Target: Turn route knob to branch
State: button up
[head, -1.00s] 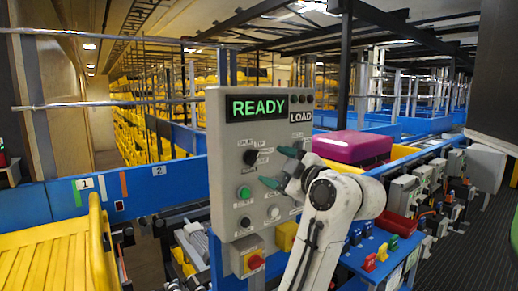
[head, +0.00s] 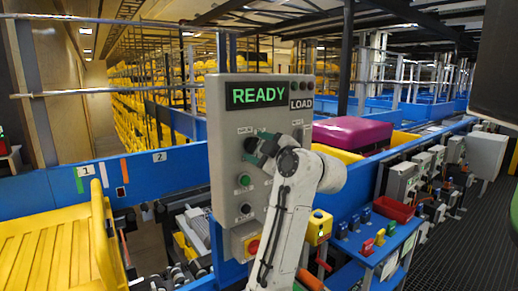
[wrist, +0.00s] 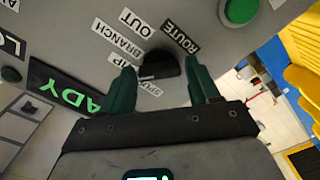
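The grey control panel (head: 222,120) stands in the middle of the head view. Its black route knob (head: 250,145) is at the upper left of the panel, partly covered by my gripper (head: 262,148). In the wrist view the knob (wrist: 160,66) sits between the two green fingers of my gripper (wrist: 162,74). The fingers are apart, with a gap visible on each side of the knob. Labels around it read ROUTE (wrist: 181,37), OUT and BRANCH (wrist: 122,43); another is partly hidden. The knob's exact pointing direction is hard to tell.
The panel display (head: 257,94) reads READY, with a LOAD label beside it. A green button (head: 244,180), a black control (head: 245,208) and a red stop button (head: 254,246) lie below the knob. A magenta tote (head: 352,133) stands behind, at right.

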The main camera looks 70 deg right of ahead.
jog(key=c, duration=0.7)
jog(key=m+p, duration=0.1)
jog(key=m, duration=0.2)
jog(key=shift+m+p, duration=0.6)
jog(key=shift+m, duration=1.7)
jog(key=o, duration=1)
jog(key=shift+o, duration=0.2)
